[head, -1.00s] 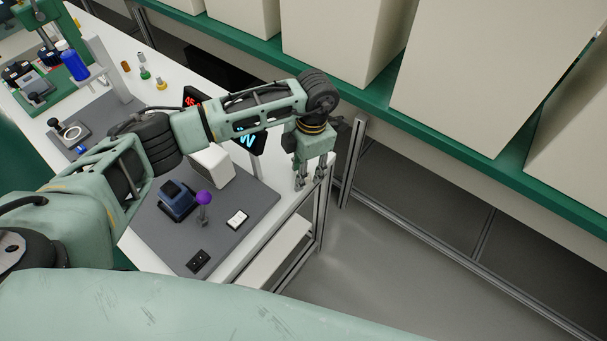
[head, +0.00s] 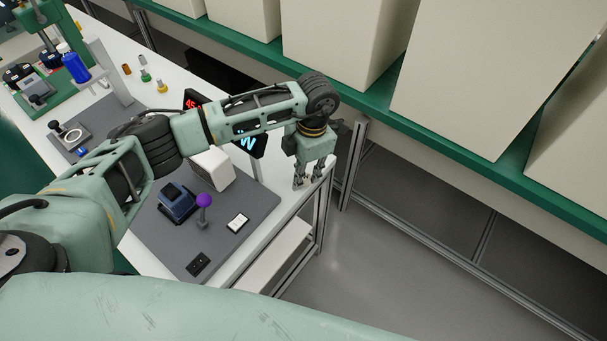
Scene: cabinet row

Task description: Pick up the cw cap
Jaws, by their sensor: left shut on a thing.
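My left gripper (head: 308,182) points down at the right end of the white bench, near its edge. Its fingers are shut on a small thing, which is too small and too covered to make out. I cannot pick out the cw cap for certain in the head view. My right gripper is not in view.
A grey board on the bench carries a blue device (head: 177,202), a purple-knobbed lever (head: 204,201), a white switch (head: 238,222) and a white block (head: 213,169). A blue bottle (head: 75,66) stands far left. Pale boxes (head: 460,70) line a green shelf behind.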

